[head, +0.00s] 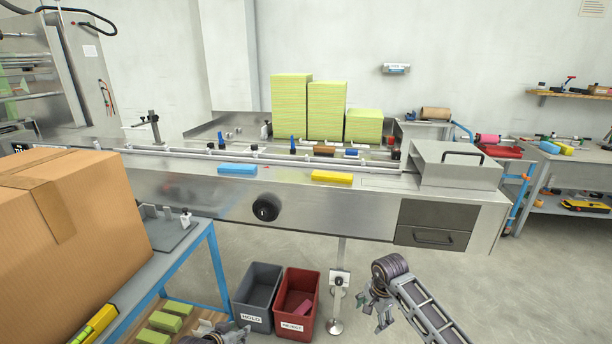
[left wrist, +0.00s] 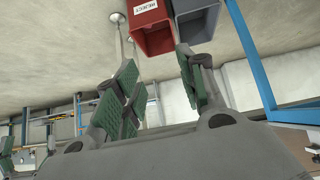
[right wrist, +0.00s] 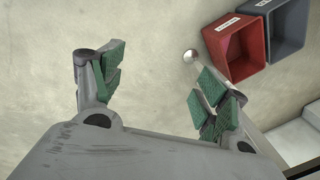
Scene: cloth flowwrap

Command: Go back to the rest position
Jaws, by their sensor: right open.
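My right gripper (head: 378,308) hangs over the floor in front of the conveyor, right of the bins. In the right wrist view the green-padded fingers of the right gripper (right wrist: 158,85) are apart, with only floor between them. My left gripper (head: 207,340) barely shows at the bottom edge of the head view, below the grey bin. In the left wrist view the left gripper (left wrist: 158,92) has its green-padded fingers apart, with nothing between them.
A steel conveyor (head: 200,195) crosses the middle, with a blue pack (head: 238,169) and a yellow pack (head: 332,177) on its front ledge. A cardboard box (head: 75,235) stands at left. A grey bin (head: 257,290) and a red bin (head: 296,300) stand on the floor. Floor at right is clear.

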